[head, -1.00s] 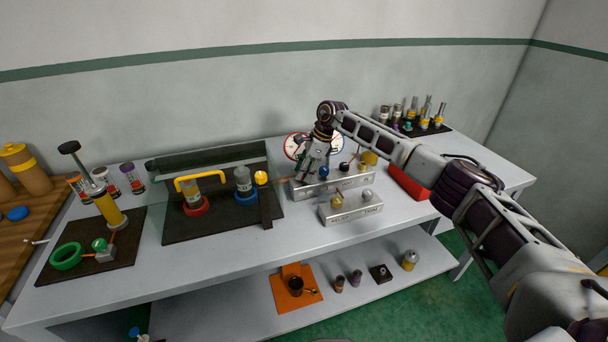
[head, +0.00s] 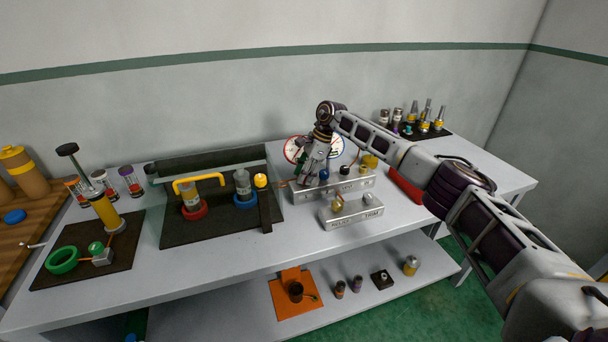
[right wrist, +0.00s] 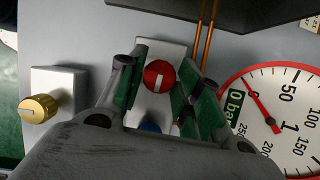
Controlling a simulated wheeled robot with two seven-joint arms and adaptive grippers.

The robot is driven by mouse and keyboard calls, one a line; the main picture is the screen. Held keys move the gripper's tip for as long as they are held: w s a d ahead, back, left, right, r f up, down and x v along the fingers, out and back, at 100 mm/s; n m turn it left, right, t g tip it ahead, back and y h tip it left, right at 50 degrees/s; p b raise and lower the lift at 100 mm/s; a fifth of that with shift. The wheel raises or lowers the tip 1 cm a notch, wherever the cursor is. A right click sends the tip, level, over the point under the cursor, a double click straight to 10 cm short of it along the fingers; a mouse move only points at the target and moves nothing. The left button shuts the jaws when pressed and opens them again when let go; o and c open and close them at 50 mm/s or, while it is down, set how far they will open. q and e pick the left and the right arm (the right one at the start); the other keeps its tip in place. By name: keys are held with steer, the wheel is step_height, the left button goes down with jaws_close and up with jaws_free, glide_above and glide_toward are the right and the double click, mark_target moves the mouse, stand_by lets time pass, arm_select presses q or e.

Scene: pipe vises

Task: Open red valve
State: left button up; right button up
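The red valve (right wrist: 160,76) is a round red knob with a white line on a pale metal block (right wrist: 152,108), seen in the right wrist view. My right gripper (right wrist: 163,62) has its green-padded fingers on either side of the knob, with a visible gap at least on the left. In the head view, my right gripper (head: 304,179) points down at the left end of the rear metal block (head: 345,188) and hides the red knob. A blue knob (right wrist: 150,127) is partly hidden under the gripper. My left gripper is out of view.
A brass knob (right wrist: 38,108) sits on another block. A dial gauge (right wrist: 278,115) reading in bar stands close right of the fingers, beside copper pipes (right wrist: 205,40). In the head view, a front block (head: 352,213) and a dark clamp tray (head: 215,228) flank the gripper.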

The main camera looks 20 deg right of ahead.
steer(key=shift+o, duration=1.4)
steer(key=v, duration=1.2)
